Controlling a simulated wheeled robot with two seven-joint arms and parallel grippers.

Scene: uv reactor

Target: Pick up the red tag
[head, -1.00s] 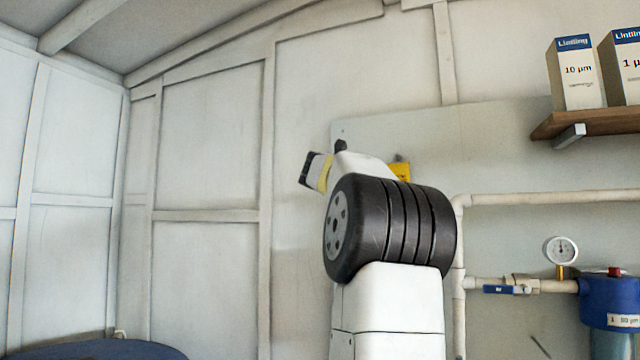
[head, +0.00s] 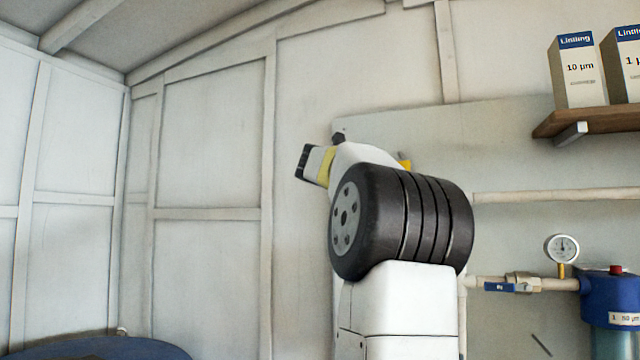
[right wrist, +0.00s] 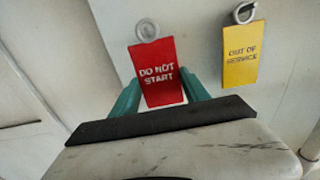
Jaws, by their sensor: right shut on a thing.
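The red tag (right wrist: 156,62) reads "DO NOT START" and hangs by a grey ring (right wrist: 147,30) against the pale panel in the right wrist view. My right gripper (right wrist: 160,80) has its teal fingers on either side of the tag's lower part and is shut on it. The tag's upper part and ring are above the fingers. In the head view the red tag cannot be seen, and the fingers cannot be made out behind my arm. My left gripper is in neither current view.
A yellow "OUT OF SERVICE" tag (right wrist: 241,53) hangs close to the right of the red one. In the head view, a pipe (head: 550,196), a gauge (head: 562,249), a blue filter housing (head: 610,298) and a shelf (head: 590,121) with boxes stand to the right. The left wall is bare.

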